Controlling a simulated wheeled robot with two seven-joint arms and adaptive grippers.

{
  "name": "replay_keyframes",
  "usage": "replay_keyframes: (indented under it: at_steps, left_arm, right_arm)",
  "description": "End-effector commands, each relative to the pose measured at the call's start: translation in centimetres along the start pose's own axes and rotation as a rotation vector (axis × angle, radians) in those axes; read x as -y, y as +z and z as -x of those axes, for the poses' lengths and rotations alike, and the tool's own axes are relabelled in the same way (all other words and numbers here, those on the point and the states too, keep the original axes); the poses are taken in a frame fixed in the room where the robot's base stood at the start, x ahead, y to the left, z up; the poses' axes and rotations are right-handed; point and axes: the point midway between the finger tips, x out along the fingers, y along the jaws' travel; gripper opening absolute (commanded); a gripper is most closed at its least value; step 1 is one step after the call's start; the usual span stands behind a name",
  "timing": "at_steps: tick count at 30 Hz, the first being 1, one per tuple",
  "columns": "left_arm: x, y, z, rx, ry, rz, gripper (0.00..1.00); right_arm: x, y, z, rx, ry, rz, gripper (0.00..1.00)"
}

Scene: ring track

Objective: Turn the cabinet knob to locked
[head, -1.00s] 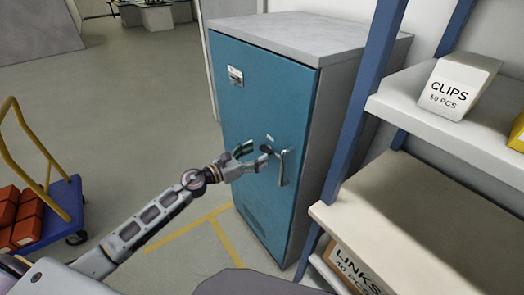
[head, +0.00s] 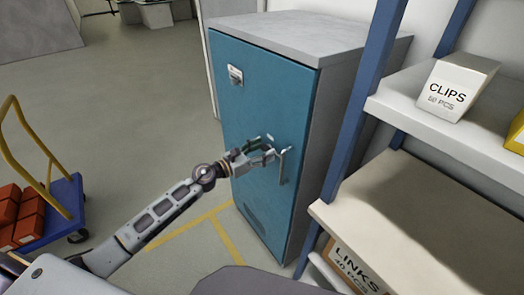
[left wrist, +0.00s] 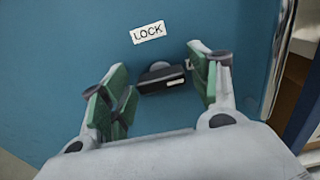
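The blue cabinet (head: 240,110) stands upright with its door shut. The dark knob (left wrist: 162,80) shows in the left wrist view as a short bar lying roughly crosswise, with a pale mark near its right end. A white LOCK label (left wrist: 148,33) is just above it. My left gripper (left wrist: 159,72) is open, with one green-padded finger on each side of the knob and gaps between pads and knob. In the head view my left gripper (head: 262,149) is at the door and hides most of the knob. My right gripper is not in view.
A vertical door handle (head: 282,167) is close to the right of my left gripper. A shelf rack (head: 345,150) with a CLIPS box (head: 456,86) and a LINKS box (head: 350,268) stands at the right. A blue cart (head: 66,205) with orange-red boxes is at the left.

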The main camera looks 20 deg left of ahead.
Motion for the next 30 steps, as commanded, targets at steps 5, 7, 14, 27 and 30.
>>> replay_keyframes:
  at_steps: [5,7,14,27,30]
  left_arm:
    - [0.0,0.0,0.0,0.0,0.0,0.0,0.33]
    - [0.0,0.0,0.0,0.0,0.0,0.0,0.24]
    - [0.0,0.0,0.0,0.0,0.0,0.01,0.22]
    - [-0.1,0.1,0.0,-0.001,0.001,0.191,0.22]
    - [-0.1,0.1,0.0,-0.001,0.001,0.269,0.22]
  right_arm:
    - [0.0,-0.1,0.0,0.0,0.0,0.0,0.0]
    - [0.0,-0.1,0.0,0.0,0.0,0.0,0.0]
    - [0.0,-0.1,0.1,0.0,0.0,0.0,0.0]
    - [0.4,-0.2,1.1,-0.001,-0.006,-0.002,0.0]
    - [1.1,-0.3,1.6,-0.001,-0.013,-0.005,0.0]
